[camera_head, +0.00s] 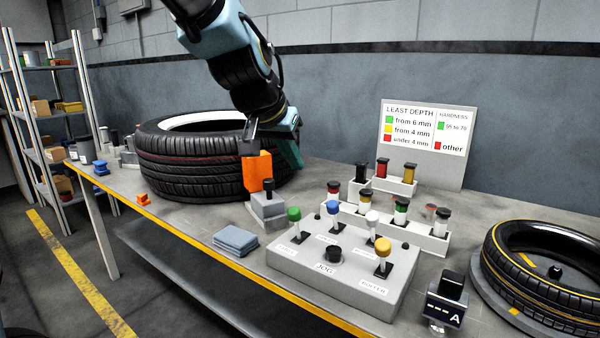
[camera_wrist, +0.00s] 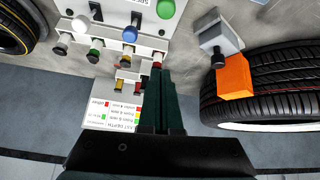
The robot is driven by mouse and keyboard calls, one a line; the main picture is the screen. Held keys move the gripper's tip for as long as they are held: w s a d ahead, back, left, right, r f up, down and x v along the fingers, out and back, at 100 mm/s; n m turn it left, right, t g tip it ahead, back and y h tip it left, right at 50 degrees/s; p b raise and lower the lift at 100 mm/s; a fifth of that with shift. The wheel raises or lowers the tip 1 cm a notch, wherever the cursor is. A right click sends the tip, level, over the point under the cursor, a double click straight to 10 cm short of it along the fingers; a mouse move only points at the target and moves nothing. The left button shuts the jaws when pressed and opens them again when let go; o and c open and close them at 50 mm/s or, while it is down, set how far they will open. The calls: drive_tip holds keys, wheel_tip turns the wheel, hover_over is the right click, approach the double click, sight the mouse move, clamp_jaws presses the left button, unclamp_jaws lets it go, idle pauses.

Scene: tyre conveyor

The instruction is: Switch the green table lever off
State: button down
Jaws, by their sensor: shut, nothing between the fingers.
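The green lever (camera_head: 294,214) has a round green knob on a pale stem and stands at the far left of the grey control box (camera_head: 335,285). Its knob also shows in the wrist view (camera_wrist: 166,9) at the top edge. My gripper (camera_head: 292,163) is shut and empty, above and behind the box, beside the tyre and apart from the lever. In the wrist view my gripper's dark green fingers (camera_wrist: 158,72) lie together, below the green knob in the picture.
Blue (camera_head: 333,207), white (camera_head: 371,217) and yellow (camera_head: 382,246) levers share the box with a black jog knob (camera_head: 333,254). An orange-topped grey device (camera_head: 258,172) stands close by my gripper, before a large tyre (camera_head: 190,165). Marker racks (camera_head: 425,243) stand behind.

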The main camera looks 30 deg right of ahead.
drive_tip(key=shift+v, duration=1.45)
drive_tip(key=w+a+f+n+y+p, duration=0.2)
drive_tip(key=a+f, duration=0.1)
drive_tip(key=a, duration=0.5)
drive_tip(key=w+a+f+n+y+p, duration=0.1)
drive_tip(key=w+a+f+n+p, duration=0.15)
drive_tip(key=a, duration=0.45)
drive_tip(key=s+a+f+n+g+y+p, duration=0.1)
drive_tip(key=s+a+f+n, duration=0.1)
drive_tip(key=a, duration=0.5)
drive_tip(key=s+a+f+n+g+y+p, duration=0.1)
drive_tip(key=s+a+f+n+y+p, duration=0.1)
drive_tip(key=a, duration=0.6)
drive_tip(key=shift+a+f+n+g, duration=0.25)
drive_tip(key=shift+f+n+g, duration=0.1)
drive_tip(key=shift+f, duration=0.2)
drive_tip(key=shift+d, duration=0.1)
